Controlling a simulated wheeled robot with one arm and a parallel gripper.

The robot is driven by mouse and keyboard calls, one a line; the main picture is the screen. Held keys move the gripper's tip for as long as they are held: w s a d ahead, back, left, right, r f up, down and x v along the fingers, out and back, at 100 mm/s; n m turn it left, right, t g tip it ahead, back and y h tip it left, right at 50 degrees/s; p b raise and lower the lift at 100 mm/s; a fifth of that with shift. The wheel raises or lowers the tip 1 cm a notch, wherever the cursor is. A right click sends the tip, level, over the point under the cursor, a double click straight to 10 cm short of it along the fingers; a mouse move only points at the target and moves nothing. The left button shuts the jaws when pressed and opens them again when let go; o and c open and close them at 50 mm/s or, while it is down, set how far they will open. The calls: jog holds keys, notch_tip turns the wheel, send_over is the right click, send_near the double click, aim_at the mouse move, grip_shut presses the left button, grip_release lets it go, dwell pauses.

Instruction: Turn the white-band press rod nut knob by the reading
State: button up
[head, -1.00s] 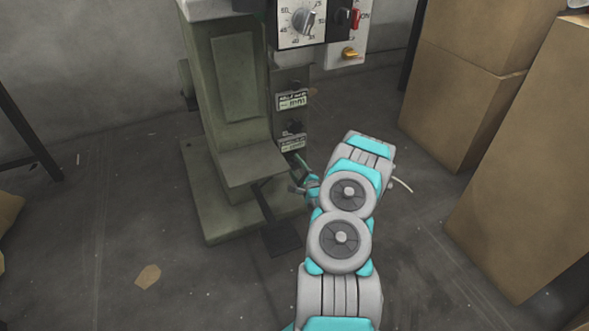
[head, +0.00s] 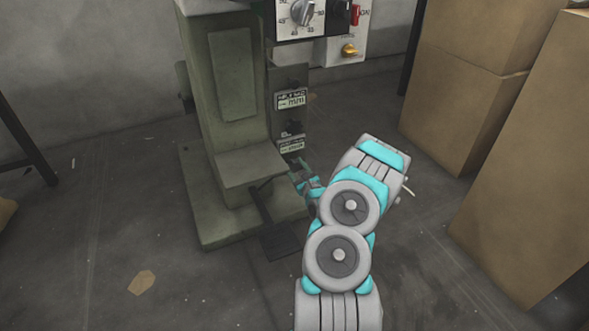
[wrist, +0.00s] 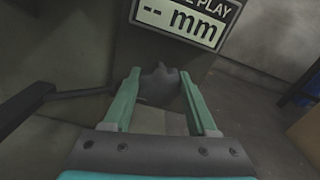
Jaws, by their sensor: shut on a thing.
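The green-grey press (head: 235,110) stands left of centre in the head view. A dark knob (wrist: 159,86) sits low on its side, below a label ending in "PLAY" whose display reads "-- mm" (wrist: 180,18) in the wrist view. My gripper (wrist: 160,84) has its two teal fingers on either side of this knob and is shut on it. In the head view my gripper (head: 303,180) is at the lower right side of the press, and the knob there is hidden or too small to make out. No white band is visible in these frames.
A dark foot pedal (head: 281,241) lies in front of the press. Cardboard boxes (head: 530,190) stand at the right. The floor at front left is mostly clear.

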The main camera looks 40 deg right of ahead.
dwell(0.3)
jog(key=o, duration=1.4)
jog(key=shift+c, duration=0.2)
jog(key=p+v, duration=0.1)
jog(key=v, duration=0.6)
jog(key=shift+s, duration=0.4)
